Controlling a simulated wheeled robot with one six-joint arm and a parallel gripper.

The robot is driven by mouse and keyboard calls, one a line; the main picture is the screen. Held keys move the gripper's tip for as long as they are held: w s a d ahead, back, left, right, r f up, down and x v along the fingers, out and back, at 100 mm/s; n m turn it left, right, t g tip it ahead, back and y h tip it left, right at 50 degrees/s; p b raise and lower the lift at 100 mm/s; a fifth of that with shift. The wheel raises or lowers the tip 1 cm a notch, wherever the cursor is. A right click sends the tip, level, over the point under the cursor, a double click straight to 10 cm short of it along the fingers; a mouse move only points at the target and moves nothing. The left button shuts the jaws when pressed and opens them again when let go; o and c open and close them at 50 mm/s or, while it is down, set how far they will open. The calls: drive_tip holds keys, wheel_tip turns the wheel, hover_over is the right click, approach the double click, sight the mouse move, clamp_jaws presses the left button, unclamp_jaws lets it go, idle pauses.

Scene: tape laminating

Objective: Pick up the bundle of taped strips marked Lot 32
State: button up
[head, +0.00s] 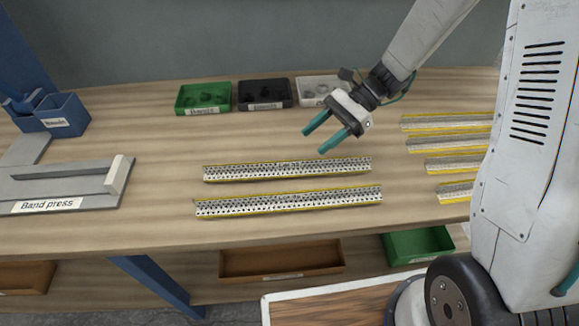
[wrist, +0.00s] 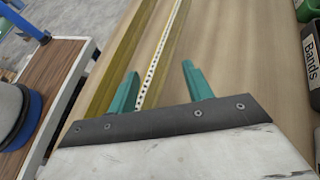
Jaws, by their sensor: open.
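Two long perforated strips with yellow edges lie side by side in the middle of the bench: a rear strip (head: 288,169) and a front strip (head: 290,202). Several similar shorter-looking strips (head: 450,142) lie at the right, partly hidden behind my body. I cannot read a Lot 32 mark on any of them. My gripper (head: 311,142) is open and empty, above the bench just behind the rear strip. In the wrist view, a perforated strip (wrist: 164,48) runs away between and beyond the open fingers of my gripper (wrist: 160,72), apart from them.
Green (head: 204,97), black (head: 265,94) and pale (head: 322,90) labelled trays stand at the back. A grey Band press (head: 75,187) and a blue holder (head: 52,115) are at the left. Brown (head: 280,260) and green (head: 418,243) bins sit below the bench.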

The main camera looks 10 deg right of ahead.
sight(288, 159)
drive_tip(key=shift+w+a+f, duration=0.1)
drive_tip(key=shift+a+f, duration=0.15)
drive_tip(key=shift+f, duration=0.1)
drive_tip(key=x, duration=0.7)
drive_tip(key=shift+w+a+r, duration=0.1)
drive_tip(key=shift+w+a, duration=0.15)
drive_tip(key=shift+a, duration=0.1)
clamp_jaws()
